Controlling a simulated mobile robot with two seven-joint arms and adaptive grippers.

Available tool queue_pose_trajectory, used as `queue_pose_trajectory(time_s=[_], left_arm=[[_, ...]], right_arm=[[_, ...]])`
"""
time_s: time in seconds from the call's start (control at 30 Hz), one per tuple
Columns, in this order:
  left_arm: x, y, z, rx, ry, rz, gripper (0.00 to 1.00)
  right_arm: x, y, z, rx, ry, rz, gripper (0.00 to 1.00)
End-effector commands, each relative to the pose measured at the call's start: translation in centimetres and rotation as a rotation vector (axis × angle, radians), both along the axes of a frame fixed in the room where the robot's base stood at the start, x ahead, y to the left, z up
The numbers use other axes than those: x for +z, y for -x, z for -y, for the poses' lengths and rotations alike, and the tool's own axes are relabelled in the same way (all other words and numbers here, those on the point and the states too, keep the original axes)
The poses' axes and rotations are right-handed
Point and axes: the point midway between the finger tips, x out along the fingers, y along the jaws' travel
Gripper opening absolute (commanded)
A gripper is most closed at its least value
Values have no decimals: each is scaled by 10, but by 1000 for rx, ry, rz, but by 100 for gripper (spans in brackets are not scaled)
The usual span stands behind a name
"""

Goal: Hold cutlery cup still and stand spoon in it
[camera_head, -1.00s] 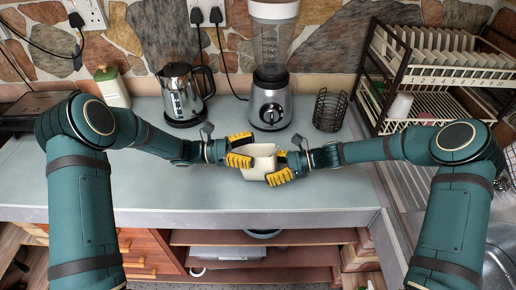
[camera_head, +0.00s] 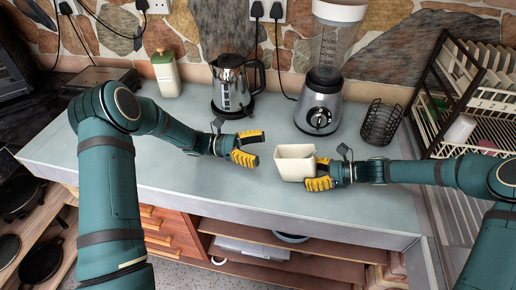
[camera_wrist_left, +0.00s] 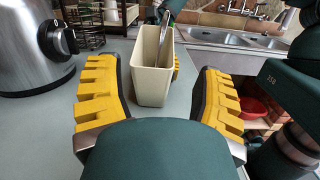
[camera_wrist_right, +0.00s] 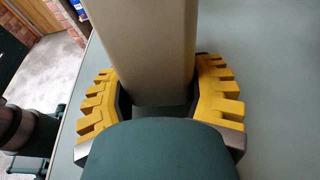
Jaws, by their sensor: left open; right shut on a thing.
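The cream rectangular cutlery cup (camera_head: 295,166) stands upright, apparently on the counter. My right gripper (camera_head: 320,177) is shut on its right side; in the right wrist view the cup (camera_wrist_right: 146,50) is between the yellow fingers. My left gripper (camera_head: 252,148) is open and empty, left of the cup with a gap between. In the left wrist view the cup (camera_wrist_left: 152,80) stands ahead, between and beyond the open fingers. A thin grey metallic strip (camera_wrist_left: 165,38), which looks like the spoon, stands inside it, leaning on the wall. In the head view I cannot make out the spoon.
A kettle (camera_head: 231,86), a blender (camera_head: 321,105) and a black wire basket (camera_head: 381,123) stand along the back of the counter (camera_head: 240,195). A dish rack (camera_head: 470,95) is at the right.

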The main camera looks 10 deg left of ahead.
Motion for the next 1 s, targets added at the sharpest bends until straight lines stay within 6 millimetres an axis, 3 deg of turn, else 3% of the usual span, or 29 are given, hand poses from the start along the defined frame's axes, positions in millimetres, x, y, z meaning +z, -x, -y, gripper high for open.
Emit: queue_pose_trajectory(time_s=[0.37,0.4,0.5,0.83,1.0], left_arm=[[1,0,0,0,0,1,68],[1,0,0,0,0,1,68],[1,0,0,0,0,1,68],[0,0,0,0,0,1,68],[0,0,0,0,0,1,68]], right_arm=[[1,0,-1,1,-2,2,38],[2,0,-1,1,-2,2,66],[2,0,-1,1,-2,2,95],[2,0,1,1,-2,2,95],[7,-1,18,-1,0,3,95]])
